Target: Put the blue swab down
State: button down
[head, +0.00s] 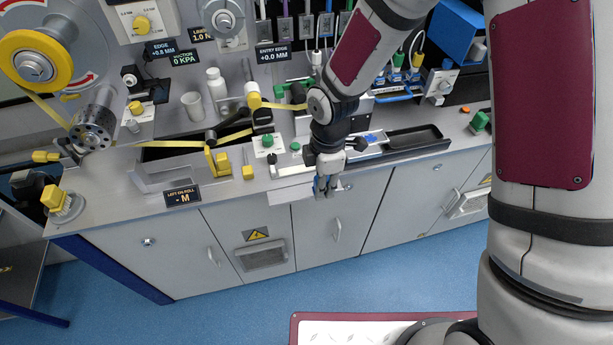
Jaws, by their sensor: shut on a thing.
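My gripper (327,188) points down in front of the bench's front edge, near the middle of the picture. Its fingers are closed together on something small, of which only a little bluish colour shows at the tips; I take it for the blue swab. The swab's shape and ends are too small to make out. A white flat ledge (289,194) sticks out at the bench front, just left of the gripper.
A dark tray (413,139) lies right of my wrist on the grey bench. A white cup (193,106) and bottle (216,84) stand farther back. Yellow strip (172,144) runs from the rolls at the left.

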jog(key=w+a, duration=0.2)
jog(key=w, duration=0.1)
jog(key=w+a, duration=0.1)
jog(key=w, duration=0.1)
jog(key=shift+a+f, duration=0.15)
jog(key=shift+f, duration=0.1)
jog(key=shift+w+a+f+p, duration=0.1)
jog(key=shift+w+f+p, duration=0.1)
jog(key=shift+f, duration=0.7)
jog(key=shift+w+f+p, duration=0.1)
jog(key=shift+f+p, duration=0.05)
jog(key=shift+f, duration=0.75)
jog(key=shift+f, duration=0.1)
jog(key=c, duration=1.4)
grip_release()
jog(key=shift+o, duration=0.2)
